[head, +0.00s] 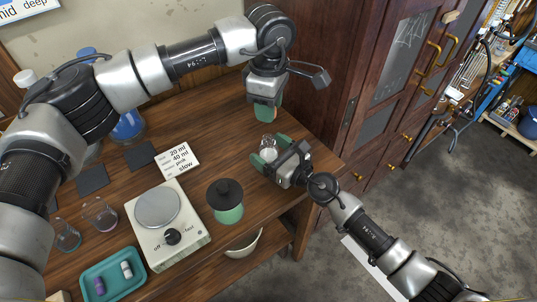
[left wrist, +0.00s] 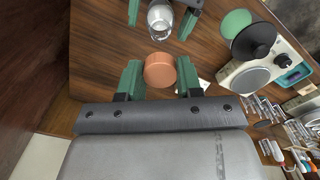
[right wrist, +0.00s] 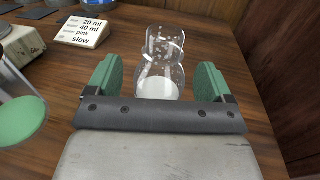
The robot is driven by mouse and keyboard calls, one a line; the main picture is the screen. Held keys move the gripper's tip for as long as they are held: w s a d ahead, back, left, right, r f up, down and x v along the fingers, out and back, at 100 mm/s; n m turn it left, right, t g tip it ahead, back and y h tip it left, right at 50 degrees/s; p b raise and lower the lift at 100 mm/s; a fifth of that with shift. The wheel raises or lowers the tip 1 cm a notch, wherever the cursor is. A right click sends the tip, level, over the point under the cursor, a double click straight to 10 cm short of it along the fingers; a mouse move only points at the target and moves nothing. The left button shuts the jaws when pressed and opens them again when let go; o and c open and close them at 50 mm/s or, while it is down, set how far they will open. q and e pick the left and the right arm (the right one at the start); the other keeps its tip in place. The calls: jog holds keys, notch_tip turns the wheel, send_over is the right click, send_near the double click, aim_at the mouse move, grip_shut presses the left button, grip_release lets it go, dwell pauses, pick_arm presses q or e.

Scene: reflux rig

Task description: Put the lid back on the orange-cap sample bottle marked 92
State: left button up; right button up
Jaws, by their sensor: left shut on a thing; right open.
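My left gripper (head: 264,112) is shut on an orange-brown lid (left wrist: 159,70), which shows between its green fingers in the left wrist view. A clear glass bottle (head: 268,145) with white contents stands on the wooden table near its right edge; it also shows in the left wrist view (left wrist: 160,20) and the right wrist view (right wrist: 160,65). No lid is on it, and I can read no number on it. My right gripper (right wrist: 158,80) is open, its fingers on either side of the bottle with gaps. The left gripper holds the lid apart from the bottle, behind it in the head view.
A jar with a black lid (head: 225,195) and a balance or hotplate (head: 170,228) stand left of the bottle. A printed card (head: 178,160), dark pads, glass beakers and a teal tray (head: 112,268) lie further left. A wooden cabinet (head: 335,80) rises close on the right.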

jog(key=shift+w+a, duration=0.1)
jog(key=c, duration=1.4)
pick_arm(q)
jog(key=shift+d+f, duration=0.1)
jog(key=shift+f, duration=2.35)
jog(key=shift+f, duration=0.9)
jog(key=shift+f, duration=0.55)
